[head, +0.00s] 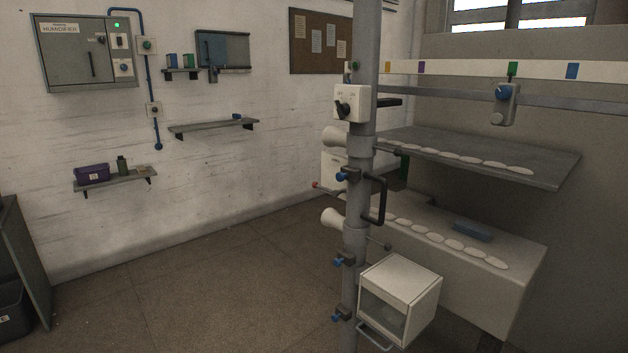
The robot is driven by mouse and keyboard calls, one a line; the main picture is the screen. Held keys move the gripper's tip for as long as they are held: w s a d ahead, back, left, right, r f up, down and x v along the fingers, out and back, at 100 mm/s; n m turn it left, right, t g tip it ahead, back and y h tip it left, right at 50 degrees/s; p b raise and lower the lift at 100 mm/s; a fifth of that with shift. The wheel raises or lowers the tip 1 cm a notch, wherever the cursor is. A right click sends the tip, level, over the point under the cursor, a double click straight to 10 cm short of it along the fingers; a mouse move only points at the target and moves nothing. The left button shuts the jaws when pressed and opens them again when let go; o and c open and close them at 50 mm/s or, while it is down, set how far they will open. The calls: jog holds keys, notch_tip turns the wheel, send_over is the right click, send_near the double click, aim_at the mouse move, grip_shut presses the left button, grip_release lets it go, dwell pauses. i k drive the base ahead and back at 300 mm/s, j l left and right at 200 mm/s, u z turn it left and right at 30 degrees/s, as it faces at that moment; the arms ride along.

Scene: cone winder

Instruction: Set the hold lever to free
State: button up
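No label for the hold lever is readable, so I cannot tell which control it is. A white switch box (351,97) with a black turn handle is on the grey upright post (356,215). A thin rod with a red knob (316,185) sticks out left of the post, near the lower white cone. A rod with a dark knob (388,247) sticks out right of the post, lower down. My gripper is not in view.
White cones (331,218) stick out left of the post. A dark shelf (480,155) and a pale machine body (490,285) stand right of it. A glass-fronted white box (400,295) hangs low. A humidifier panel (90,55) is on the wall. The floor (210,270) at left is clear.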

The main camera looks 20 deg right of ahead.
aim_at(335, 194)
jog(key=i+j+z, duration=0.3)
jog(key=i+j, duration=1.15)
jog(key=i, duration=0.1)
